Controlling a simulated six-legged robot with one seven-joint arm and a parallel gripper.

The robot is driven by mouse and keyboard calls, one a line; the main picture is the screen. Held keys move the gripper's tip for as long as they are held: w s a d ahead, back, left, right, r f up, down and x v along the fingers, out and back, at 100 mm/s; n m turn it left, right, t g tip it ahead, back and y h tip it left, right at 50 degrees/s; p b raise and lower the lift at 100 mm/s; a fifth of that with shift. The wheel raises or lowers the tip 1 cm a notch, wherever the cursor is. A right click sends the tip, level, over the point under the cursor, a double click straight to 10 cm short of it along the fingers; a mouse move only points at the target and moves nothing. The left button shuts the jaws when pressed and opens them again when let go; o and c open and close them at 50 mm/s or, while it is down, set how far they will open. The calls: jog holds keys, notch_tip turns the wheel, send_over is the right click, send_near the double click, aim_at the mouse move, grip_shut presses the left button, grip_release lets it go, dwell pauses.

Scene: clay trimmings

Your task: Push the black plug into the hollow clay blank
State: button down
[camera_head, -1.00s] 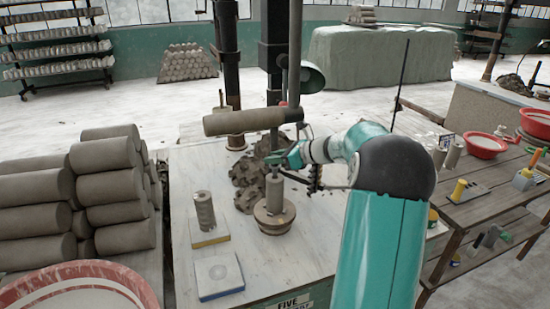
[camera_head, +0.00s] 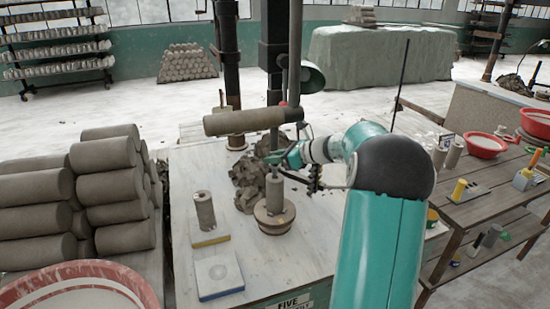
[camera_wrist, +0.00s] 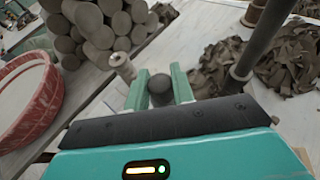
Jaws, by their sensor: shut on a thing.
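A grey clay blank (camera_head: 274,194) stands upright on a round base (camera_head: 267,222) on the worktable. My gripper (camera_head: 281,160) is at its top end, coming in from the right. In the wrist view, my gripper (camera_wrist: 160,86) has its two green fingers shut on a dark, round-topped plug (camera_wrist: 159,84). The fingers hide the plug's sides. In the head view the plug is hard to make out, and I cannot tell how deep it sits in the blank.
A second grey cylinder (camera_head: 205,210) stands to the left, behind a blue-edged pad (camera_head: 219,275). Clay trimmings (camera_head: 248,178) lie behind the blank. A thick horizontal clay-coloured roll (camera_head: 243,121) and a dark post are close behind my gripper. Stacked clay cylinders (camera_head: 115,197) are at left.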

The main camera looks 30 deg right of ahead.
aim_at(275, 168)
jog(key=shift+f, duration=2.1)
jog(key=c, duration=1.1)
grip_release()
jog(key=v, duration=1.4)
jog(key=shift+w, duration=0.1)
